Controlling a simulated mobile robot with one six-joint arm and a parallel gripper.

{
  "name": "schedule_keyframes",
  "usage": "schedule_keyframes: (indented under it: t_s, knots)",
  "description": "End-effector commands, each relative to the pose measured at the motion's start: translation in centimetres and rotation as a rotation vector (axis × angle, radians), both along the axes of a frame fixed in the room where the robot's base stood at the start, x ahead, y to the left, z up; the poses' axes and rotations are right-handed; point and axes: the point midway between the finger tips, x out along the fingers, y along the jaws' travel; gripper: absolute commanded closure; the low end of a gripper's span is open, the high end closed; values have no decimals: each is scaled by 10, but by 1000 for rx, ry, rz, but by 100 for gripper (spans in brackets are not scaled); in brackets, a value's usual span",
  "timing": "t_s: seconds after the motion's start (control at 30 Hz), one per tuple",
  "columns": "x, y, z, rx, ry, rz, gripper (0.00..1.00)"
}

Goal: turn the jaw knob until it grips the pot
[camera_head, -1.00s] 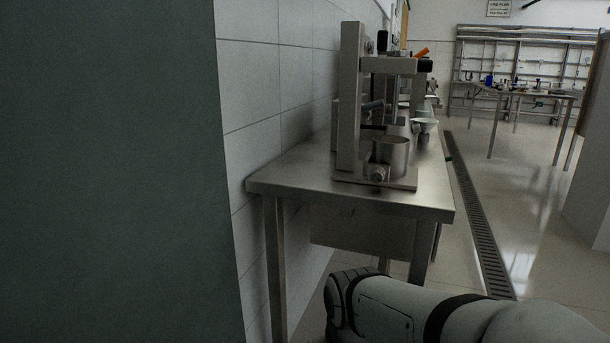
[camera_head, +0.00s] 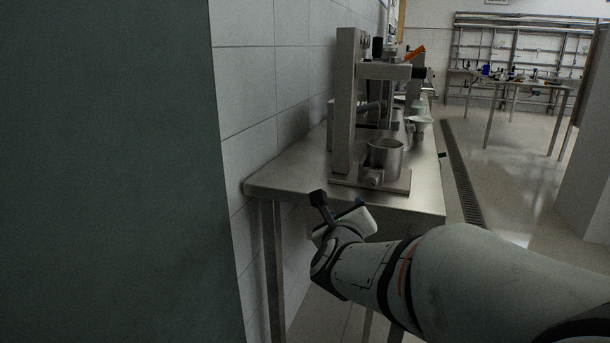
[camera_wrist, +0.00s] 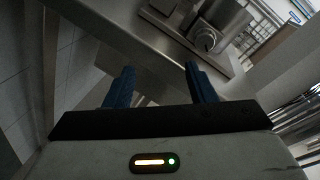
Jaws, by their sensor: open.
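The metal pot (camera_head: 385,158) stands on the base plate of the steel press-like device (camera_head: 347,105), near the front end of the table. The round jaw knob (camera_head: 374,178) is at the pot's front, low down. In the wrist view the knob (camera_wrist: 205,40) shows as a ribbed disc in front of the pot (camera_wrist: 226,16). My gripper (camera_head: 340,203) is in front of the table's near edge, below and left of the knob and apart from it. In the wrist view its two blue fingers (camera_wrist: 157,78) are spread, with nothing between them.
The steel table (camera_head: 290,180) runs along the tiled wall at the left. A funnel-like bowl (camera_head: 418,124) and other equipment stand behind the device. A dark panel (camera_head: 105,170) fills the left side. Open floor lies right of the table.

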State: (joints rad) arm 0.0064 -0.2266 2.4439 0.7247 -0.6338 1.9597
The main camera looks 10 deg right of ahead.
Motion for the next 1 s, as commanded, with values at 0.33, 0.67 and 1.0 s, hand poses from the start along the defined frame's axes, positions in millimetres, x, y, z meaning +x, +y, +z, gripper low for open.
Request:
schedule_keyframes:
  t_s: [0.33,0.67,1.0]
  knots:
    - [-4,-38,31,230,-278,-200,50]
    - [38,-67,30,229,-276,-201,50]
    - [54,-78,31,228,-275,-198,50]
